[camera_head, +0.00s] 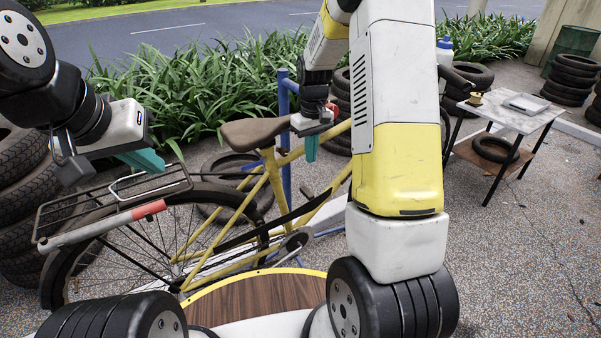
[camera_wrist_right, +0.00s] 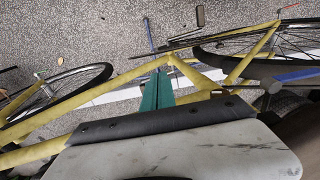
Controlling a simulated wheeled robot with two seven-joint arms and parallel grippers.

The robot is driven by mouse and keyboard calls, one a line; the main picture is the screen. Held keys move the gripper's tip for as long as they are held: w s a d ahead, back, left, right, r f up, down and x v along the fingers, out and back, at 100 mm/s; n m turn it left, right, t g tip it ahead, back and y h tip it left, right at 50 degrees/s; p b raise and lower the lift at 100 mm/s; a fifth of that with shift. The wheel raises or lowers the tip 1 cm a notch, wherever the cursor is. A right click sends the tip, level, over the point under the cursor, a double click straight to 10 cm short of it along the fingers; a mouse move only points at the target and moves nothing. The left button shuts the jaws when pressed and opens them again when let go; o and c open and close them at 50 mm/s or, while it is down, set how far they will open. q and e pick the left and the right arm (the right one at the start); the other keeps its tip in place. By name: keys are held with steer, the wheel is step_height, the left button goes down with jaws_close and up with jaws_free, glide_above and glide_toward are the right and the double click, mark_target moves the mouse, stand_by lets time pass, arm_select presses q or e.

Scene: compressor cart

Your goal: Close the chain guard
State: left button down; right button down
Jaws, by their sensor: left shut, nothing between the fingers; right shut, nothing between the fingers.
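A yellow bicycle (camera_head: 268,178) stands in the middle of the head view. Its long black chain guard (camera_head: 262,229) runs slanting above the chain, from the rear wheel toward the crank (camera_head: 296,240). The guard looks raised off the chain; its front end is partly behind my right arm. My left gripper (camera_head: 142,160) is shut and empty above the rear rack, apart from the guard. My right gripper (camera_head: 311,148) is shut and empty, just right of the saddle and above the guard. Its teal fingers (camera_wrist_right: 157,92) show in the right wrist view, over the yellow frame (camera_wrist_right: 110,85).
The brown saddle (camera_head: 252,132) and rear rack (camera_head: 112,200) lie close to my grippers. A blue stand post (camera_head: 285,130) rises behind the frame. A small table (camera_head: 513,120) and stacked tires (camera_head: 573,80) stand at right. Open pavement lies at lower right.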

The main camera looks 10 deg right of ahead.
glide_above(309, 206)
steer(key=f, duration=1.3)
steer(key=shift+w+d+f, duration=0.1)
steer(key=shift+w+f, duration=0.05)
steer(key=shift+w, duration=0.15)
